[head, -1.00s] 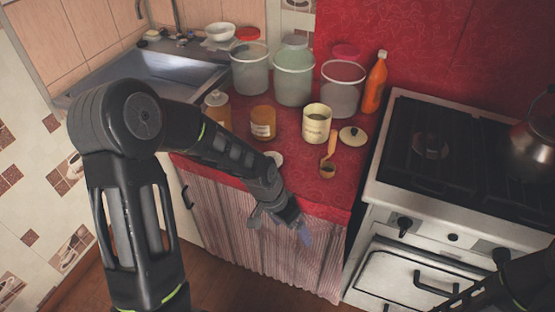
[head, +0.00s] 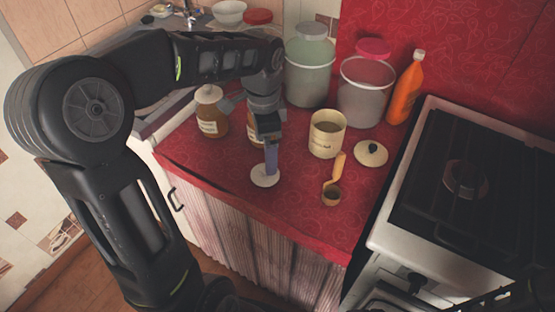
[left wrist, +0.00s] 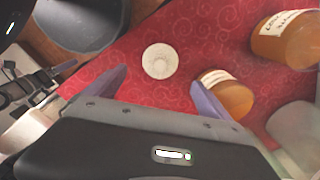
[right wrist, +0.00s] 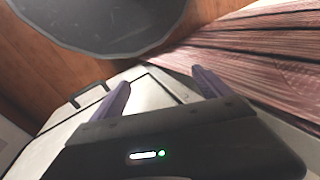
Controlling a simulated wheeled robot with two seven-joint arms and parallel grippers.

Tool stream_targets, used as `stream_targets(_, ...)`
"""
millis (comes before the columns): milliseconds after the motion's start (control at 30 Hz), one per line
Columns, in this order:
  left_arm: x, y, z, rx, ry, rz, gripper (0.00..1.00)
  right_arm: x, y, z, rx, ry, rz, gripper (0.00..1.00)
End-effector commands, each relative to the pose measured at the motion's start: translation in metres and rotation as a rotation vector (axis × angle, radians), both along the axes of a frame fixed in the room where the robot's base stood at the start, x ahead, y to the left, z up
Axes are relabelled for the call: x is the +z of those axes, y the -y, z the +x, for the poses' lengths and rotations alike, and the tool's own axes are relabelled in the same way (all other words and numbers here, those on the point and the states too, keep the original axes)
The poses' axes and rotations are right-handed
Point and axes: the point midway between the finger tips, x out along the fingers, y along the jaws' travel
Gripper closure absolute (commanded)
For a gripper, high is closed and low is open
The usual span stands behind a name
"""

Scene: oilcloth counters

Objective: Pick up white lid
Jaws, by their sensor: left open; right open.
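The white lid (head: 262,181) is a small round disc lying flat on the red counter near its front edge. It also shows in the left wrist view (left wrist: 160,61), ahead of and between the fingertips. My left gripper (head: 270,162) is open and points down over the lid; one finger covers part of it in the head view. In the left wrist view the open fingers (left wrist: 158,80) hold nothing. My right gripper (right wrist: 161,80) is open and empty, in front of the cabinet's white panel and the striped curtain.
An amber jar (head: 254,136) stands close behind the left gripper, with a lidded amber jar (head: 210,122) to its left. The stove (head: 450,180) stands further right.

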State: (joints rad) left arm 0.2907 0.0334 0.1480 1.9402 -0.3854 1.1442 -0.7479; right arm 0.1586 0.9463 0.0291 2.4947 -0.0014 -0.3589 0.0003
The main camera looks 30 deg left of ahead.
Motion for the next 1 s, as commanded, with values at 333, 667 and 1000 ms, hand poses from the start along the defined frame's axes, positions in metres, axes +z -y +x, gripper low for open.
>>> stream_targets(333,0.000,-0.001,-0.001,-0.003,-0.003,0.001,0.07,0.000,0.000,-0.001,0.000,-0.001,0.000,0.11)
stream_targets(667,-0.025,-0.001,-0.001,-0.003,-0.004,0.002,0.07,-0.001,0.000,-0.001,0.000,-0.001,0.000,0.11)
stream_targets(1000,-0.030,-0.001,-0.001,-0.002,-0.003,0.001,0.07,-0.001,0.000,0.000,0.000,-0.001,0.000,0.11)
